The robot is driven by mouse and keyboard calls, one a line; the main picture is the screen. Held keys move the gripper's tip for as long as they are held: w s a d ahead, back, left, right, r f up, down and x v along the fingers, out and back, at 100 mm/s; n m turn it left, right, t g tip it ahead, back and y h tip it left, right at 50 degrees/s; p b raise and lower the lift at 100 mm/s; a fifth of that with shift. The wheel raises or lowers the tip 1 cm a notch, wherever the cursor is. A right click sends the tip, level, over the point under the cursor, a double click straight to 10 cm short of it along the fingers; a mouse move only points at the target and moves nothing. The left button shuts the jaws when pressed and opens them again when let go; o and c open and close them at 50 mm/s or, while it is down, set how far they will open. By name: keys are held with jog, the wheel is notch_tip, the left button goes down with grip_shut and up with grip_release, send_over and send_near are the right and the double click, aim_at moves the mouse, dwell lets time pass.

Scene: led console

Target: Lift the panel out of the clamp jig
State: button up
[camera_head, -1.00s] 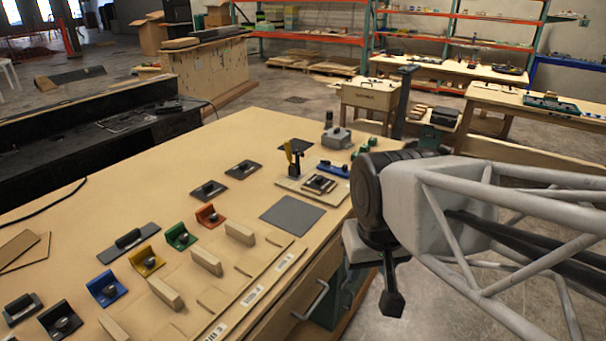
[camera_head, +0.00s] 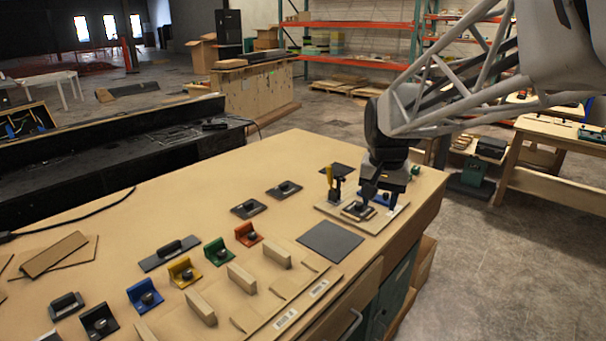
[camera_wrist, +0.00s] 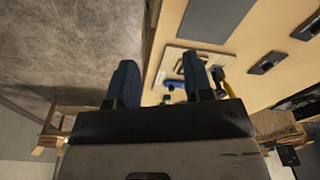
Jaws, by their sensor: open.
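The clamp jig (camera_head: 385,218) is a light wooden base near the far right corner of the table. A toggle clamp with an upright yellow handle (camera_head: 330,173) stands on its left side. The dark panel (camera_head: 357,211) lies on the base, partly hidden by my gripper in the head view. My gripper (camera_head: 373,193) hangs over the jig, beside the clamp; its exact height above the panel is hard to judge. The jig's yellow handle (camera_wrist: 224,80) shows beyond the right finger.
A flat grey mat (camera_head: 330,241) lies in front of the jig. Two dark plates with handles (camera_head: 249,209) lie to its left. Coloured brackets (camera_head: 185,271) and upright wooden blocks (camera_head: 241,278) line the table's front part. A blue item (camera_wrist: 172,84) sits close to the jig.

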jog(key=w+d+f+m, duration=0.2)
jog(key=w+f, duration=0.1)
jog(key=w, duration=1.1)
jog(key=m+g, duration=0.1)
jog(key=m, duration=0.2)
send_over(360, 203)
notch_tip(360, 203, down, 7)
jog(key=shift+w+d+f, duration=0.1)
jog(key=shift+f, duration=0.1)
jog(key=shift+f, duration=0.1)
jog(key=shift+f, duration=1.2)
jog(key=shift+f, duration=0.1)
jog(key=shift+f, duration=2.5)
